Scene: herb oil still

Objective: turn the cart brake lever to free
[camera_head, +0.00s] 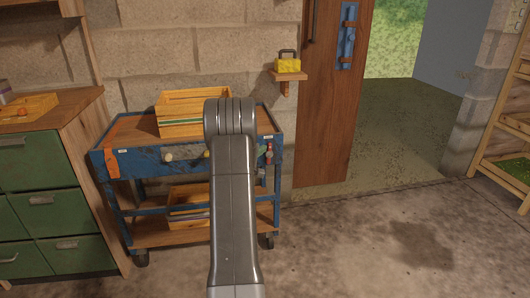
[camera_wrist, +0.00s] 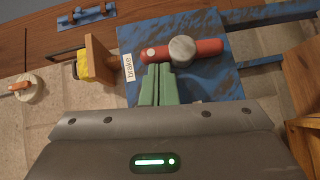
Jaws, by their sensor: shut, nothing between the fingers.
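The brake lever (camera_wrist: 208,47) is a red bar with a round grey knob on a blue panel in the wrist view. A white label reading "brake" (camera_wrist: 128,67) is beside its left end. In the head view the lever (camera_head: 269,155) is small and red at the right end of the blue cart (camera_head: 137,163). My gripper (camera_wrist: 158,70) is shut and empty. Its green fingertips are right by the lever's left part, just below it in the wrist view; I cannot tell whether they touch. My arm hides part of the cart's front in the head view.
A wooden crate (camera_head: 185,108) stands on the cart top, and another crate (camera_head: 186,196) is on its lower shelf. A wall shelf holds a yellow box (camera_head: 288,66). Green drawers (camera_head: 40,214) stand at left. The floor (camera_head: 340,250) at right is clear.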

